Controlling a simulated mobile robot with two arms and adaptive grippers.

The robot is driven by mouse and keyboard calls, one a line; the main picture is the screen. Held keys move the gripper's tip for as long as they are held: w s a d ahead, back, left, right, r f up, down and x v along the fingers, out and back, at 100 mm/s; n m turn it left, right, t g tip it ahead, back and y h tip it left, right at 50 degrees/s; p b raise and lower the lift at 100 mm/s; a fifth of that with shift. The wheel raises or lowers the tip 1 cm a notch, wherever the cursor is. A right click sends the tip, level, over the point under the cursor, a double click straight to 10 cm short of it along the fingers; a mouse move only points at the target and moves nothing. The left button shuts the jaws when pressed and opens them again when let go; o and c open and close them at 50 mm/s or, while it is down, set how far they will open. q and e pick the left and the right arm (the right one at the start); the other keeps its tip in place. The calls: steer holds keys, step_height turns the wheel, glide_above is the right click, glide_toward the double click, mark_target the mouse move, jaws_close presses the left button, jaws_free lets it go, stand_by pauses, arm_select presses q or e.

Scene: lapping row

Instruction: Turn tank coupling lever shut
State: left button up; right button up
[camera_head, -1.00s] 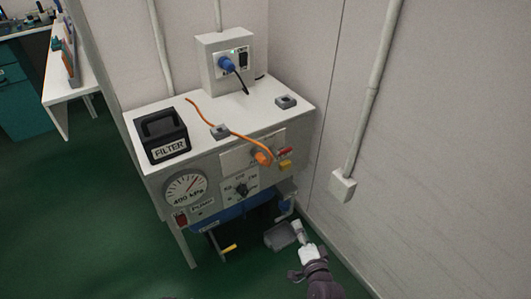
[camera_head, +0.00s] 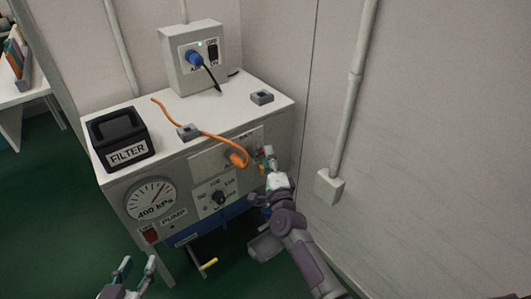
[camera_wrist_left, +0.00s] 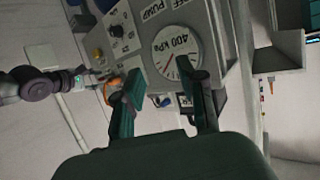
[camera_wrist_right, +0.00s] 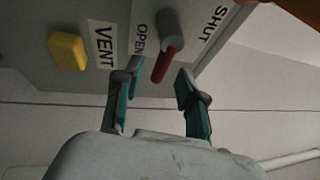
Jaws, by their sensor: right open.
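The coupling lever (camera_wrist_right: 166,62) has a red handle on a dark grey hub and shows in the right wrist view. It sits between the OPEN label (camera_wrist_right: 143,38) and the SHUT label (camera_wrist_right: 214,27), with its red end close beside OPEN. My right gripper (camera_wrist_right: 157,84) is open, its fingertips on either side of the red handle's line. I cannot tell if they touch it. In the head view my right gripper (camera_head: 268,157) is at the right of the front panel and partly covers the lever. My left gripper (camera_head: 137,268) is open and empty, low in front of the cabinet.
An orange hose (camera_head: 215,136) plugs into the panel just left of my right gripper. A yellow VENT block (camera_wrist_right: 67,50) is beside the lever. The gauge (camera_head: 151,199) reads on the panel's left. A FILTER box (camera_head: 118,139) stands on top. The wall is close on the right.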

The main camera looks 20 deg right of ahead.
arm_select(q)
steer(key=shift+w+d+r+t+h, duration=0.2)
steer(key=shift+w+r+t, duration=0.15)
steer(key=shift+r+t, duration=0.3)
steer(key=shift+w+d+r+t+h, duration=0.25)
steer(key=shift+r+t, duration=0.2)
steer(key=shift+r, duration=0.35)
arm_select(e)
steer(key=shift+w+d+r, duration=0.1)
steer(key=shift+w+r, duration=0.05)
steer(key=shift+w, duration=0.65)
steer(key=shift+w+r, duration=0.1)
steer(key=shift+w, duration=0.65)
jaws_close()
